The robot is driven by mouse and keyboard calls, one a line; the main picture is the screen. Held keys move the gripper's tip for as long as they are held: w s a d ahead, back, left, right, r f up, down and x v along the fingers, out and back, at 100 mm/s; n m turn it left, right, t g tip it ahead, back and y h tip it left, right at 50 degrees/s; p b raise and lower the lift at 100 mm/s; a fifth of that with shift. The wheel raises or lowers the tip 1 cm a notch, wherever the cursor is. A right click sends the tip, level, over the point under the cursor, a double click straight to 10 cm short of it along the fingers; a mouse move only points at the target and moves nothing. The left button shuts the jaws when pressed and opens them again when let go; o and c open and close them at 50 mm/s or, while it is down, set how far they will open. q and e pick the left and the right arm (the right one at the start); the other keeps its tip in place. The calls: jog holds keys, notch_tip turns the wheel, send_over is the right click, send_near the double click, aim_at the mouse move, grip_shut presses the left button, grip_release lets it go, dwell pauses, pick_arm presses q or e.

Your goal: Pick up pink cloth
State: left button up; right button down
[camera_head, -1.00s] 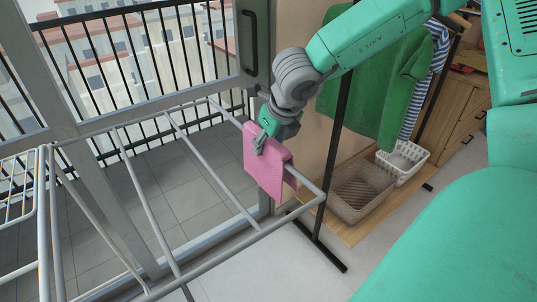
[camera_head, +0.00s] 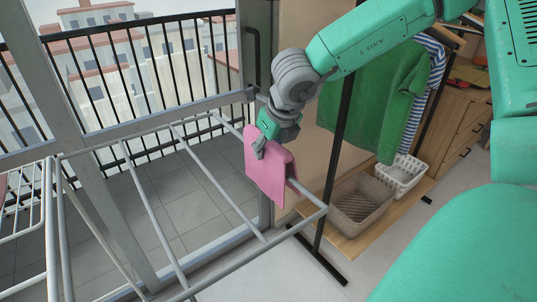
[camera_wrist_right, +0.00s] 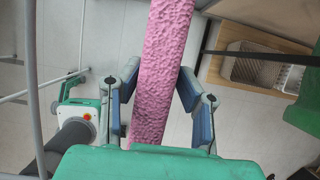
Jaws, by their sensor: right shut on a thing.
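The pink cloth (camera_head: 265,178) hangs folded over the end bar of the grey metal drying rack (camera_head: 232,247). My right gripper (camera_head: 262,146) is at the top of the cloth, with a finger against its near face. In the right wrist view the cloth (camera_wrist_right: 163,60) runs as a long strip between the two fingers of the right gripper (camera_wrist_right: 160,95). The gripper is shut on the cloth. The far finger is hidden behind the cloth in the head view. My left gripper is not in view.
A beige basket (camera_head: 360,205) and a white basket (camera_head: 402,174) stand on a low wooden shelf. A green garment (camera_head: 375,95) and a striped one hang on a black-framed stand above them. A balcony railing (camera_head: 150,70) lies behind the rack. Open floor lies in front.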

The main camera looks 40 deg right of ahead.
notch_tip(320, 180, up, 16)
jog(key=p, duration=0.4)
jog(key=shift+f, duration=0.2)
jog(key=shift+d, duration=0.1)
